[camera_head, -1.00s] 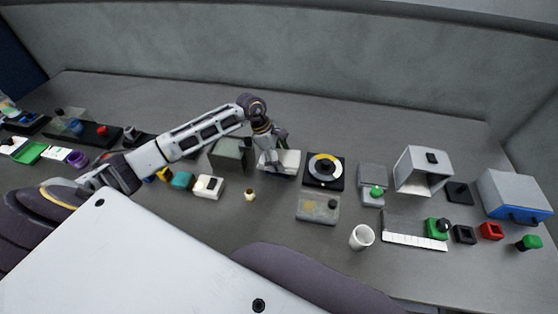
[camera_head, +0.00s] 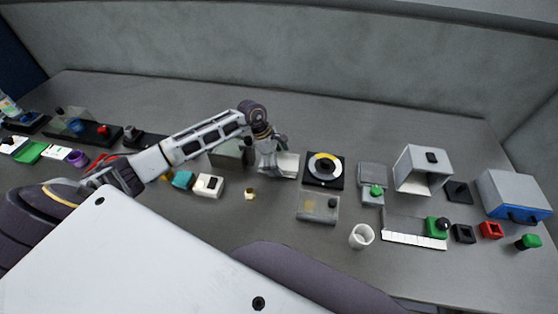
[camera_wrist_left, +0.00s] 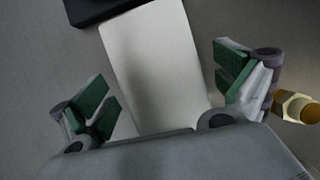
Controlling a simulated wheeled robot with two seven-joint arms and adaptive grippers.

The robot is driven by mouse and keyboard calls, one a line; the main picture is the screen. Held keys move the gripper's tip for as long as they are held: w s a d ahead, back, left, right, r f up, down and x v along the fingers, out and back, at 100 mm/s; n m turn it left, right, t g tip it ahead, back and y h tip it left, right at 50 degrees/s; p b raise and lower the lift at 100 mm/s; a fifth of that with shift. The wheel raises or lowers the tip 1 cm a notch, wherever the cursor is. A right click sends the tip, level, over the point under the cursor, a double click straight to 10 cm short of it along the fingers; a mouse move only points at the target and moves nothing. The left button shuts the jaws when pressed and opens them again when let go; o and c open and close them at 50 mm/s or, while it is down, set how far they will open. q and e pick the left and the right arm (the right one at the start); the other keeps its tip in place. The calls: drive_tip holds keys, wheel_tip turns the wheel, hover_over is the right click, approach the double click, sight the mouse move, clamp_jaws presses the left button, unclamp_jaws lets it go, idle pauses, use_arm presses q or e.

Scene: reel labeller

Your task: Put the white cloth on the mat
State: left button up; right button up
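A flat white piece (camera_head: 287,165), which looks like the white cloth, lies on the table left of the black plate with a yellow and white ring. In the left wrist view the white cloth (camera_wrist_left: 158,65) stretches away between the fingers. My left gripper (camera_head: 270,172) is over its near left part. Its green-padded fingers (camera_wrist_left: 165,95) are apart, one on each side of the cloth, with no grip on it visible. A small flat black square (camera_head: 458,192) at the right may be the mat; I cannot tell for sure. My right gripper is not in view.
The black ring plate (camera_head: 337,183) is close right of the cloth. A small brass piece (camera_head: 250,194) and a white box (camera_head: 208,186) stand in front. A white cup (camera_head: 361,236), a grey hood (camera_head: 423,168) and a blue-grey box (camera_head: 514,195) stand further right.

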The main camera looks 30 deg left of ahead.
use_arm(q)
drive_tip(key=shift+r, duration=0.15)
idle(0.3)
drive_tip(key=shift+a+r, duration=0.3)
drive_tip(key=shift+r, duration=0.25)
drive_tip(key=b+v, duration=0.2)
drive_tip(key=v, duration=0.8)
drive_tip(key=shift+r, duration=0.4)
drive_tip(key=shift+s+a+f, duration=0.1)
drive_tip(key=shift+s, duration=0.05)
